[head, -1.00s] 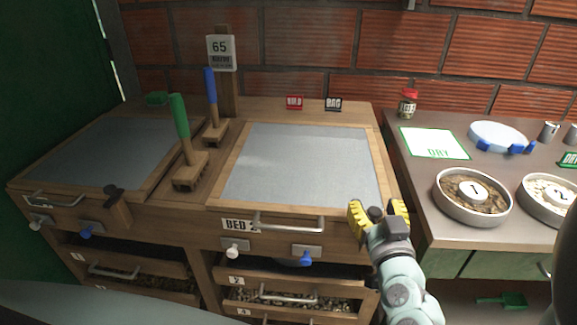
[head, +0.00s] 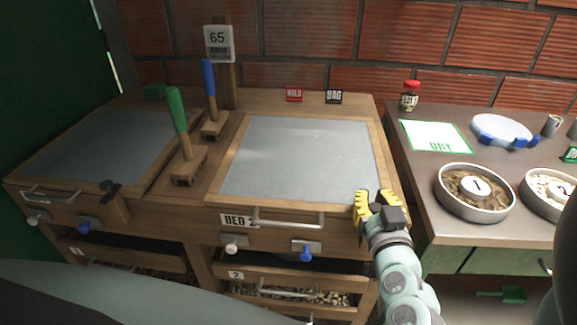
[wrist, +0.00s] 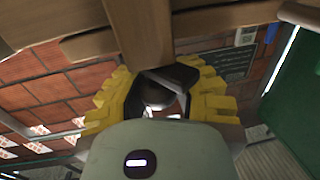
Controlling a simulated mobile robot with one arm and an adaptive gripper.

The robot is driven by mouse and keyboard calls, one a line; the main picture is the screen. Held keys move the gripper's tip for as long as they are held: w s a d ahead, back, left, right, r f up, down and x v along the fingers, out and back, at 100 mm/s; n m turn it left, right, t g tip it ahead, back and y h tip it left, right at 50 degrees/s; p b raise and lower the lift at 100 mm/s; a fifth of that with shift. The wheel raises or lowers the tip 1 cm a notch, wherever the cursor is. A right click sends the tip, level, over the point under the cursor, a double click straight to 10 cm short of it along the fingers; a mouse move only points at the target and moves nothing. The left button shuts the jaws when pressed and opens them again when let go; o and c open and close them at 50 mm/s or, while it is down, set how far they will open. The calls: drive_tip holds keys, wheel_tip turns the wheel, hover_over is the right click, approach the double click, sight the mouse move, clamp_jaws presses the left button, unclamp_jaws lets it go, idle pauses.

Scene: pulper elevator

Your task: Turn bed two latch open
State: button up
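Bed two (head: 300,165) is the right-hand grey-topped bed in the head view, with a partly readable BED label (head: 235,220) on its front. My gripper (head: 378,199) is at its front right corner, yellow fingers apart and pointing up. No bed two latch shows clearly there; the gripper covers part of that corner. A dark latch-like piece (head: 110,187) sits at the front right corner of the left bed. In the wrist view my gripper (wrist: 160,98) has its fingers apart, with a dark rounded piece between them that I cannot identify. A wooden bar (wrist: 145,35) is just above; contact is unclear.
Bed two's front has a metal handle (head: 287,219), a white knob (head: 232,248) and a blue knob (head: 305,252). The right counter (head: 430,190) holds round pans and a jar. Two brushes stand between the beds.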

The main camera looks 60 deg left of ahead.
clamp_jaws()
